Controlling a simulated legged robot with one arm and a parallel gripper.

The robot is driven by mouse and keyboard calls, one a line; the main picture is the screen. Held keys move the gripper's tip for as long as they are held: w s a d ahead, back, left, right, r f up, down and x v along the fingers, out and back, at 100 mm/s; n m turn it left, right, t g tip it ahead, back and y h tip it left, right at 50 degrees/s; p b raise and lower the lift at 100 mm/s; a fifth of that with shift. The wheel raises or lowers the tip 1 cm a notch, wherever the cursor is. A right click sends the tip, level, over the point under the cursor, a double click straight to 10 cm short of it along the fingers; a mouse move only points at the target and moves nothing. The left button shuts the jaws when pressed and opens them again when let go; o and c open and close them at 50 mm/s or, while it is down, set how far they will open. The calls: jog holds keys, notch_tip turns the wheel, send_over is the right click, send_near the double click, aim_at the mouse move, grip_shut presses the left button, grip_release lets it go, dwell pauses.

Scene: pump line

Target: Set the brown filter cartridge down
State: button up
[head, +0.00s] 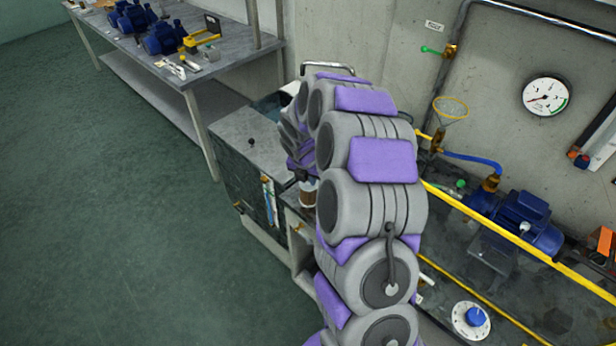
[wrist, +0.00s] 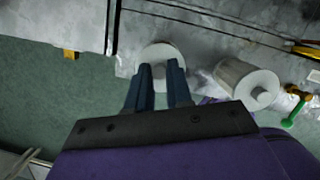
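The brown filter cartridge (head: 308,195) shows in the head view as a small brown body with a pale top, partly hidden by my arm. In the wrist view its round white end cap (wrist: 160,52) lies at my fingertips. My gripper (wrist: 159,70) has its two dark fingers on either side of the cap's centre, with a narrow gap between them, and appears closed on the cartridge's top. The brown body is hidden in the wrist view. I cannot tell whether its bottom touches a surface.
A whitish cylinder (wrist: 245,82) stands close to the right in the wrist view, with a green-handled part (wrist: 296,108) beyond. In the head view a grey-topped cabinet (head: 243,135) is left of my gripper. A blue pump (head: 525,222) is at right. The left floor is clear.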

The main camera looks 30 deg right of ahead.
jog(key=o, duration=0.3)
jog(key=shift+o, duration=0.3)
jog(key=shift+a, duration=0.15)
jog(key=s+a+r+m+p, duration=0.25)
jog(key=s+r, duration=0.25)
jog(key=r, duration=0.3)
jog(key=s+a+r+m+p, duration=0.2)
jog(key=s+a+r+m, duration=0.15)
jog(key=r, duration=0.45)
jog(key=s+a+r+m+g, duration=0.1)
jog(key=s+a+m, duration=0.2)
jog(key=s+m, duration=0.3)
jog(key=s+a+r+m+g+y, duration=0.1)
jog(key=s+m, duration=0.6)
jog(key=s, duration=0.7)
jog(key=s+a+r+m+g+y, duration=0.1)
jog(key=s+a+r+m, duration=0.2)
jog(key=s+a+m, duration=0.3)
jog(key=s+m, duration=0.1)
jog(key=s, duration=0.4)
jog(key=shift+g, duration=0.4)
